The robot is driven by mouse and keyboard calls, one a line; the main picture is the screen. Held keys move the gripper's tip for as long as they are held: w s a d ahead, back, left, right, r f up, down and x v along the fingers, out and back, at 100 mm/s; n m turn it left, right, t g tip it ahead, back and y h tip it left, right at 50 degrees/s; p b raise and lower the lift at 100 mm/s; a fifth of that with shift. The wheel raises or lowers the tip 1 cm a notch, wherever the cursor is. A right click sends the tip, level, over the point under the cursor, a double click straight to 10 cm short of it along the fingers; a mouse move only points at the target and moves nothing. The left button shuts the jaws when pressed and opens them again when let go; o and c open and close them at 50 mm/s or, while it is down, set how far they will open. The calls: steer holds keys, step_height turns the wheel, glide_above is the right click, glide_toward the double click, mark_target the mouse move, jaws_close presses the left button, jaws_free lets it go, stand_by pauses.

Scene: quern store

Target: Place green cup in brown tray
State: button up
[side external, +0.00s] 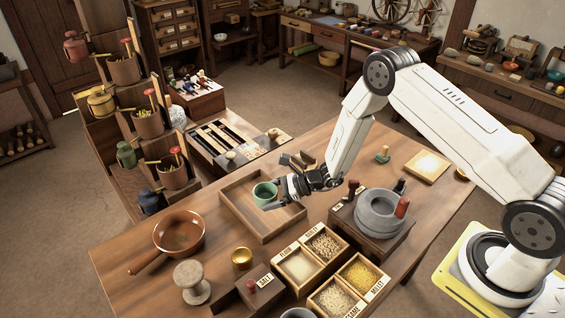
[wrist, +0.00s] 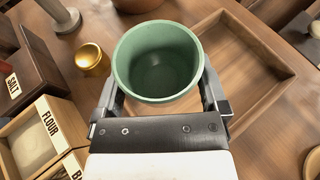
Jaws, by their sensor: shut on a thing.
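The green cup (side external: 264,193) is upright and empty, and it also shows in the wrist view (wrist: 157,62). My gripper (side external: 276,199) is shut on the cup, with one finger on each side of it in the wrist view (wrist: 158,92). The brown tray (side external: 240,219) is a shallow wooden tray on the table, and it also shows in the wrist view (wrist: 270,118). In the side view the cup appears over the tray's area. In the wrist view the cup overlaps the tray's left side. I cannot tell whether the cup touches the tray floor.
Grain boxes (side external: 323,243) and a stone quern (side external: 380,214) stand to the right. Shelves (side external: 130,150) rise behind the table's left end.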

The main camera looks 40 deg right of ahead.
mark_target(269, 197)
steer(key=shift+w+a+f, duration=0.15)
steer(key=shift+w+f, duration=1.1)
steer(key=shift+f, duration=0.25)
steer(key=shift+w+f, duration=0.3)
steer(key=shift+f, duration=1.5)
steer(key=shift+f, duration=0.1)
steer(key=o, duration=1)
steer(key=shift+f, duration=0.1)
steer(key=shift+c, duration=0.2)
